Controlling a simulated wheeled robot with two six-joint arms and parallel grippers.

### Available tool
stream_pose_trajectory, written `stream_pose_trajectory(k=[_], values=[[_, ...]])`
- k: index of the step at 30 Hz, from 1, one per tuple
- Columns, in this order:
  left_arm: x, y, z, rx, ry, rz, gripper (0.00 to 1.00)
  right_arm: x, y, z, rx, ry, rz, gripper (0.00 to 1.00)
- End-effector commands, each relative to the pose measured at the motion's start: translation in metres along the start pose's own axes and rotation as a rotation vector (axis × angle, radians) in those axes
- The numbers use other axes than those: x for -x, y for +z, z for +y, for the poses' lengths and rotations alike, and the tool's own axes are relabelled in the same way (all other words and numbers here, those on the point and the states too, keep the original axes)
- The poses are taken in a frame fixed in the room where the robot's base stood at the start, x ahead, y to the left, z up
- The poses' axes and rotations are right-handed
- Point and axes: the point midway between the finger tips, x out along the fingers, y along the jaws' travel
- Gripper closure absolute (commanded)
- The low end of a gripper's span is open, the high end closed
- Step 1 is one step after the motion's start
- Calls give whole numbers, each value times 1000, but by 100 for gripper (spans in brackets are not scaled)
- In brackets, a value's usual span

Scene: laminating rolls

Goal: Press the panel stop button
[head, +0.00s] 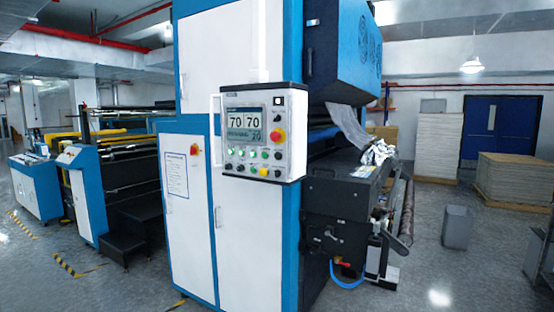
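A control panel (231,157) is mounted on the front of the tall white and blue machine (190,245). A large red button (277,135) on a yellow base is at the panel's right. Rows of small buttons, some lit green, are below the screen, with a yellow button (263,171) at the bottom. Labels are too small to read, so I cannot tell which control is marked stop. Neither of my grippers is in view.
A red and yellow switch (195,149) is on the cabinet left of the panel. A dark roller unit (337,205) projects at the machine's right. Floor shows left and right of the machine.

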Motion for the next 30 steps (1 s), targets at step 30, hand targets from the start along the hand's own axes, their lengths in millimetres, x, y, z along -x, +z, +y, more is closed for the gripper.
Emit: stream_pose_trajectory(k=[30], values=[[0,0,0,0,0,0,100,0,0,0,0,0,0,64]])
